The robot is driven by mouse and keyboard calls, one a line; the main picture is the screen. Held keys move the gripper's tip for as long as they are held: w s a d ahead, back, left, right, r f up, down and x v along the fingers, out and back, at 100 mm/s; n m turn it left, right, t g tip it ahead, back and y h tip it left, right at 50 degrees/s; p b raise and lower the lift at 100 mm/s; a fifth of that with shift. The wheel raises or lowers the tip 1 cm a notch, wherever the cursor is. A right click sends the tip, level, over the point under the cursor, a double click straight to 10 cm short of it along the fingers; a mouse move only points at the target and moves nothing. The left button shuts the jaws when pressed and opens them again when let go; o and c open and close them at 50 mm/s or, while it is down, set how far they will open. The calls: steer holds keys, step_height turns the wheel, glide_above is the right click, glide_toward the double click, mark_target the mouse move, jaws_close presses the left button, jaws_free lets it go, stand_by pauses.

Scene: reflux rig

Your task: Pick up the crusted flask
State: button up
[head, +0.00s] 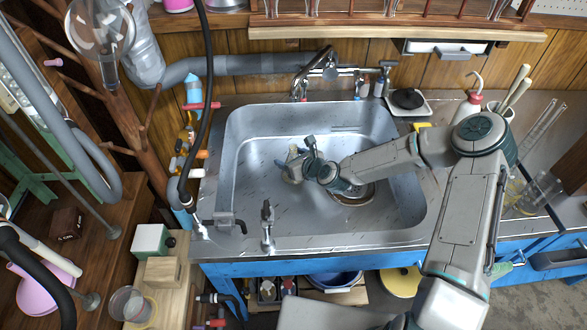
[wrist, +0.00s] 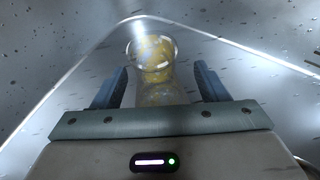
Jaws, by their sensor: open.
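The crusted flask (wrist: 155,52) is clear glass with yellow crust inside, and its round rim faces the wrist camera. It is in the steel sink (head: 250,205), and its lower part is hard to make out. In the head view the flask (head: 293,156) is small and partly hidden by my gripper (head: 300,157). In the wrist view my gripper (wrist: 159,72) is open, with one blue finger on each side of the flask. Gaps show between the fingers and the glass, so nothing is gripped.
The sink walls surround my gripper, and a drain (head: 352,194) lies under my wrist. A faucet (head: 328,68) stands at the back edge. A small tap (head: 267,222) stands at the front edge. The left part of the sink floor is clear.

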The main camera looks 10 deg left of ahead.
steer(key=shift+w+a+f, duration=0.1)
steer(key=shift+a, duration=0.05)
steer(key=c, duration=1.2)
steer(key=shift+c, duration=0.5)
